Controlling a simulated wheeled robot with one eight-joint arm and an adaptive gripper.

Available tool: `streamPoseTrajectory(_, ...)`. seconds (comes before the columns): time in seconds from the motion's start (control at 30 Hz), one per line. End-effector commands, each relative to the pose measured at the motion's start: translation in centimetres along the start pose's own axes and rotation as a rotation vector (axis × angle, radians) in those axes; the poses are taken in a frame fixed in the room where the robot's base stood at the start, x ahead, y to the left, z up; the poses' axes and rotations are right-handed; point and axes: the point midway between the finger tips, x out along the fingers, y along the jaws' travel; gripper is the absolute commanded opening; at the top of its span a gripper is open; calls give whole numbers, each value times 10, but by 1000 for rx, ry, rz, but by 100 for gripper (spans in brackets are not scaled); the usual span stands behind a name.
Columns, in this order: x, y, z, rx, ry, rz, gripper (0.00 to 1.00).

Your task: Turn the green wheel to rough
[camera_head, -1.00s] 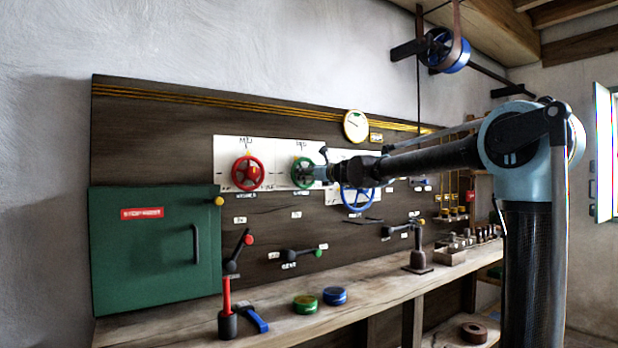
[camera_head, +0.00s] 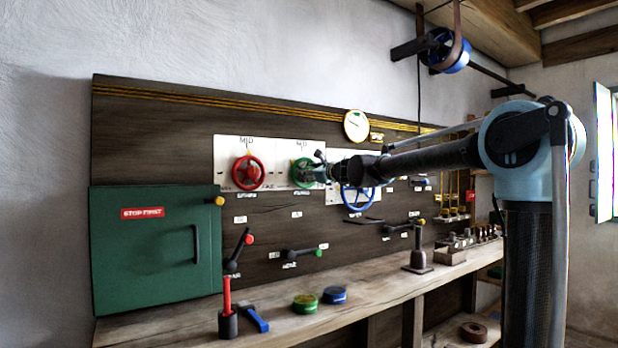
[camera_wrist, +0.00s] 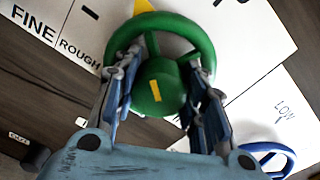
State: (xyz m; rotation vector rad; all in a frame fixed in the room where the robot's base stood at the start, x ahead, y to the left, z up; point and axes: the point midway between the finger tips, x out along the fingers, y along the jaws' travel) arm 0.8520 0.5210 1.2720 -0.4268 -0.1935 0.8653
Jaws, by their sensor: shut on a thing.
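The green wheel (camera_head: 297,172) is mounted on a white plate on the dark wall board, between the red wheel (camera_head: 248,173) and the blue wheel (camera_head: 357,199). My gripper (camera_wrist: 163,68) is shut on the green wheel, its fingers on either side of the hub within the rim (camera_wrist: 203,38). A yellow mark (camera_wrist: 155,90) shows on the hub. In the wrist view the ROUGH label (camera_wrist: 80,52) is at the plate's left end, beside the FINE label (camera_wrist: 33,24) of the neighbouring plate. A yellow pointer (camera_wrist: 143,6) shows just beyond the rim. My wrist partly hides the wheel in the head view.
A green cabinet (camera_head: 155,270) with a STOP FIRST sign stands at the left. Black levers (camera_head: 300,253) are on the board below the wheels. The bench (camera_head: 385,297) holds a green and a blue tin, a hammer and a red-handled tool. A gauge (camera_head: 356,126) hangs above.

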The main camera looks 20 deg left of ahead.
Motion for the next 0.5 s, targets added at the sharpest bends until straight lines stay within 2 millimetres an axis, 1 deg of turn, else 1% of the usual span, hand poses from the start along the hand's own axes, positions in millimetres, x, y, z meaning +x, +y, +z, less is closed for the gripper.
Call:
streamPoseTrajectory(0.3, -1, -1, -2, -297, 8, -3, 15)
streamPoseTrajectory(0.5, -1, 0, -2, -454, 10, -3, 15)
